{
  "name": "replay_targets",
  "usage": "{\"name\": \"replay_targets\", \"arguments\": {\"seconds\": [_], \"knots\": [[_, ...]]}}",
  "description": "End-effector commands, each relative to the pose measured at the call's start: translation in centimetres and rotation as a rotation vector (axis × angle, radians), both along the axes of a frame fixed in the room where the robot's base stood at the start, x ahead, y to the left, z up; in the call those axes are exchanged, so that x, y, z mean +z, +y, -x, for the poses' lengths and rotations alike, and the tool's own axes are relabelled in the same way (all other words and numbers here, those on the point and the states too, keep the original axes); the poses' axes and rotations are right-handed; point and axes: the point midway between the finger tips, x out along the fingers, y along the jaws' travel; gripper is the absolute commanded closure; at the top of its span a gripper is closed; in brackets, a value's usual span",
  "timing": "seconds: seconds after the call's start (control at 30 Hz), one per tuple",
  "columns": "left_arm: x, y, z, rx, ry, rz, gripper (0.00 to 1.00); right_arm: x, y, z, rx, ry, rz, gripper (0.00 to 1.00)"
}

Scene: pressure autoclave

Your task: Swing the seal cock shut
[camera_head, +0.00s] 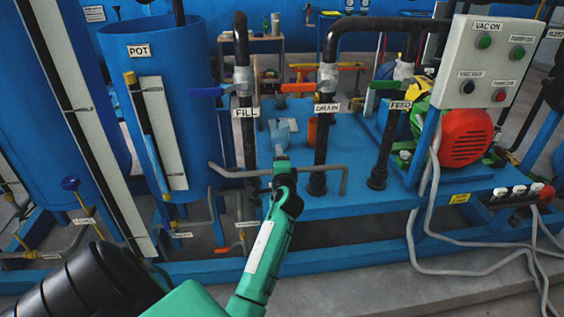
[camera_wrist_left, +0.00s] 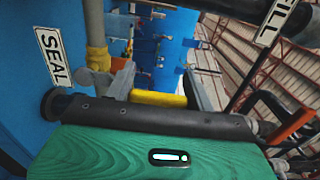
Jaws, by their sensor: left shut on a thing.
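In the left wrist view the seal cock's yellow lever (camera_wrist_left: 158,98) lies roughly level across the picture, between the fingers of my left gripper (camera_wrist_left: 160,86). The gripper is shut on this lever. The cock's brass-coloured body and pipe (camera_wrist_left: 97,58) stand just left of the fingers, beside the SEAL label (camera_wrist_left: 54,56). In the head view my left gripper (camera_head: 279,154) reaches up in front of the pipework, near the FILL pipe. I cannot make out the seal cock there. My right gripper is not in view.
The FILL pipe (camera_head: 249,150), the DRAIN pipe (camera_head: 320,150) and the FEED pipe (camera_head: 386,150) stand close around and right of the gripper. A grey low pipe (camera_head: 325,168) runs beside it. The blue pot (camera_head: 200,90) stands left; a control box (camera_head: 490,65) is at upper right.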

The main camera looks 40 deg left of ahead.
Motion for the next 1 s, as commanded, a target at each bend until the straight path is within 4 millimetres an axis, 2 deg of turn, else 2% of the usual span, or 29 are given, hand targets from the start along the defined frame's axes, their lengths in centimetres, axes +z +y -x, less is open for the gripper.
{"name": "replay_targets", "arguments": {"seconds": [0.53, 0.57, 0.6, 0.87, 1.0], "knots": [[-0.18, 0.16, 0.21, 0.001, -0.019, 0.02, 0.87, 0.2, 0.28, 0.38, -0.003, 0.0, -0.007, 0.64], [-0.18, 0.16, 0.21, 0.001, -0.019, 0.02, 0.42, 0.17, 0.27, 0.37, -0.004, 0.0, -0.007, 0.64], [-0.18, 0.16, 0.21, 0.001, -0.019, 0.02, 0.36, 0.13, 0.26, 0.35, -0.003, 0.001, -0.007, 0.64], [-0.12, 0.13, 0.2, 0.0, -0.018, 0.018, 0.36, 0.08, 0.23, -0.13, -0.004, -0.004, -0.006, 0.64], [-0.23, -0.58, 0.72, -0.001, -0.016, 0.018, 0.36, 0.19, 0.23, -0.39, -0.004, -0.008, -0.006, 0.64]]}}
